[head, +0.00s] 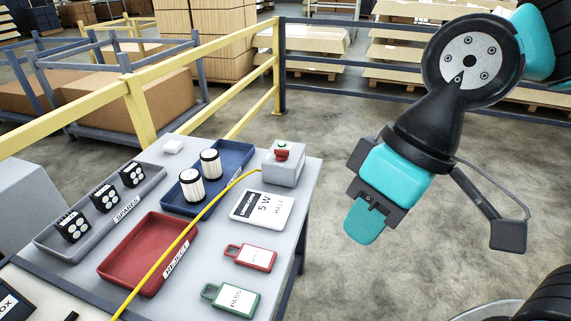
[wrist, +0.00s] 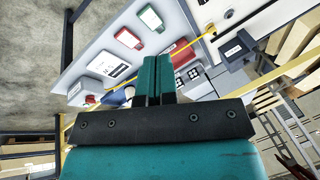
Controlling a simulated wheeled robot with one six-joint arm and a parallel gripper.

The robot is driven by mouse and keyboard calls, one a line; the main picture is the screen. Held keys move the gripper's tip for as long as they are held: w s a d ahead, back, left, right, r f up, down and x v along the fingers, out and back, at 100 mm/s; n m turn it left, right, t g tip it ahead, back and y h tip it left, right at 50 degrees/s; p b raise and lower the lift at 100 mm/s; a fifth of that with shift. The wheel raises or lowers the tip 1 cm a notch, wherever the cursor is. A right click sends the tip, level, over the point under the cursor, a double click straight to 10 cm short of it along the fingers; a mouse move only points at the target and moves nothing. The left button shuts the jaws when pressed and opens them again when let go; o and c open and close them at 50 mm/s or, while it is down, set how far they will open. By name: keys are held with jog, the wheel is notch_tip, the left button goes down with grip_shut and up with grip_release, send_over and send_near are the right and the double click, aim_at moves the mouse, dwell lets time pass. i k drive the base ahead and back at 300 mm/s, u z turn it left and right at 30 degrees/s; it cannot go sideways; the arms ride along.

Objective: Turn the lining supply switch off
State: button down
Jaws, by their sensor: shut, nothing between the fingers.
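A grey box (head: 283,170) with a red part and a small green spot on top stands at the table's back right corner. It is the only switch-like thing I make out; I cannot read a label on it or tell its setting. A yellow cable (head: 188,228) runs from it across the table. My gripper (head: 365,222) is shut and empty, pointing down in the air to the right of the table, apart from the box. Its closed teal fingers also show in the wrist view (wrist: 154,75).
On the table are a red REJECT tray (head: 118,275), a grey SPARES tray (head: 52,246), a blue tray (head: 233,154) with two white cylinders, a white card (head: 262,208), a red tag (head: 250,257) and a green tag (head: 231,298). A yellow rail (head: 205,62) runs behind. Floor right of the table is clear.

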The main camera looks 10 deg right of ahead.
aim_at(281, 155)
jog(key=z, duration=0.05)
jog(key=k, duration=0.55)
jog(key=z, duration=0.5)
jog(key=i, duration=1.7)
jog(key=u, duration=0.65)
